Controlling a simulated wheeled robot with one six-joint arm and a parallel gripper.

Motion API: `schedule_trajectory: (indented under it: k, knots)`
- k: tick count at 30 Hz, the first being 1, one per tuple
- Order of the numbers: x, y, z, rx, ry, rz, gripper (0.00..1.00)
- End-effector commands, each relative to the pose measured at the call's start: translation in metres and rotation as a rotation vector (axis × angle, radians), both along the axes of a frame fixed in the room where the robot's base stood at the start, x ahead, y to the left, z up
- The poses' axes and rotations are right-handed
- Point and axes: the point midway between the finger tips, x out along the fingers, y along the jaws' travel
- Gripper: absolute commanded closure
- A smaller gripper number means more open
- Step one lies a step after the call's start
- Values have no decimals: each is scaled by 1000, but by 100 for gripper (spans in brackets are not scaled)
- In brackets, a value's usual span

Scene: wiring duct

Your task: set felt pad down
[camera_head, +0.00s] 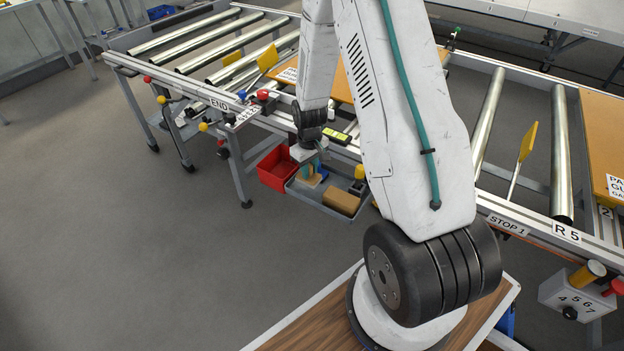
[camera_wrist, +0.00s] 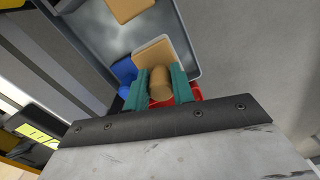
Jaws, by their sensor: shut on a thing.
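My gripper (camera_head: 308,168) is low over the grey tray hung at the conveyor's near side. Its teal fingers (camera_wrist: 161,90) are shut on a rounded brown piece (camera_wrist: 160,80) in the wrist view. A flat, light tan square lies directly beyond that piece; together they look like the felt pad (camera_wrist: 152,50) with a knob. In the head view the tan pad (camera_head: 313,180) shows just under the fingers, partly covered. I cannot tell whether it touches the tray floor. The grey tray (camera_wrist: 88,40) surrounds this spot.
A tan block (camera_head: 341,200) lies in the tray to the right. A blue item (camera_wrist: 122,72) is close beside the pad. A red bin (camera_head: 275,170) adjoins the tray's left end. The conveyor frame (camera_head: 345,155) runs behind; the floor in front is clear.

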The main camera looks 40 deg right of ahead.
Motion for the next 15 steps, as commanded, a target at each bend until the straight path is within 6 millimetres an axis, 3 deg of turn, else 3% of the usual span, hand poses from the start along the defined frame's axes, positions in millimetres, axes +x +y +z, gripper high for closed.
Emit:
schedule_trajectory:
  k: [9, 15]
  knots:
    - [0, 0, -39, 1, 2, -1, 100]
    - [1, 0, -42, 0, -1, -1, 100]
